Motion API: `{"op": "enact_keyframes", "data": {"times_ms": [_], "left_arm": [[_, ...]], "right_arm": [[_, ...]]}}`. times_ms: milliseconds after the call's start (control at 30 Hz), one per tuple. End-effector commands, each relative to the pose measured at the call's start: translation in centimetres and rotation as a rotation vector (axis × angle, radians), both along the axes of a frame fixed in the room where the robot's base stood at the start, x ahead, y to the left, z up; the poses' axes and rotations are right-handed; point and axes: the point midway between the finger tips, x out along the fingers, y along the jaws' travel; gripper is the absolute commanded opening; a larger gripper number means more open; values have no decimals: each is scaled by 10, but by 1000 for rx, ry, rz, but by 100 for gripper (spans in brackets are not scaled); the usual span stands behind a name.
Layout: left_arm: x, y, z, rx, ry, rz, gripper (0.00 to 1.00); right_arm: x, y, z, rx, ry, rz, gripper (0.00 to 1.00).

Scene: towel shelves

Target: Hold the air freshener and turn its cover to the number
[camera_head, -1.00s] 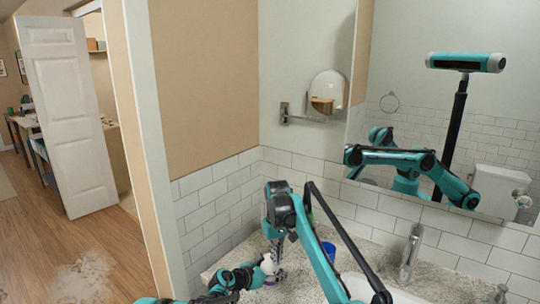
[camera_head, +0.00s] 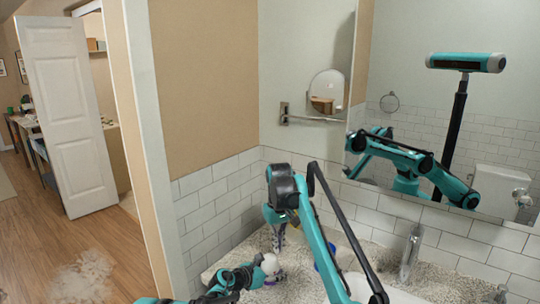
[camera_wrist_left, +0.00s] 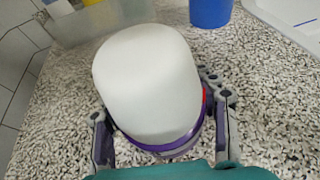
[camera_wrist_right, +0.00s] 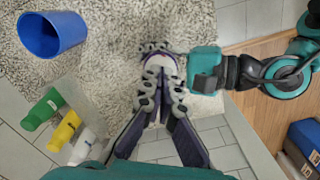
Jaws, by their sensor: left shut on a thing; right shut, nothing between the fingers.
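The air freshener (camera_wrist_left: 148,85) has a rounded white cover over a purple ring and fills the middle of the left wrist view. It also shows in the head view (camera_head: 270,264) on the counter. My left gripper (camera_wrist_left: 160,125) is shut around its lower part, a finger on each side. My right gripper (camera_wrist_right: 160,85) is shut and empty, with its fingers together. In the head view my right gripper (camera_head: 278,238) is above the air freshener and appears apart from it. Its fingers partly hide the air freshener in the right wrist view. No number is readable on it.
A blue cup (camera_wrist_right: 52,34) stands on the speckled counter (camera_wrist_left: 270,110). A faucet (camera_head: 411,252) and sink are to the right. A mirror (camera_head: 450,110) hangs behind.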

Motion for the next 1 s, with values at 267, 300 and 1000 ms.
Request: {"op": "enact_keyframes", "data": {"times_ms": [267,300,1000], "left_arm": [[0,0,0,0,0,1,15],[0,0,0,0,0,1,15],[0,0,0,0,0,0,15]], "right_arm": [[0,0,2,0,0,0,0],[0,0,2,0,0,0,0],[-2,12,-34,1,0,0,0]]}}
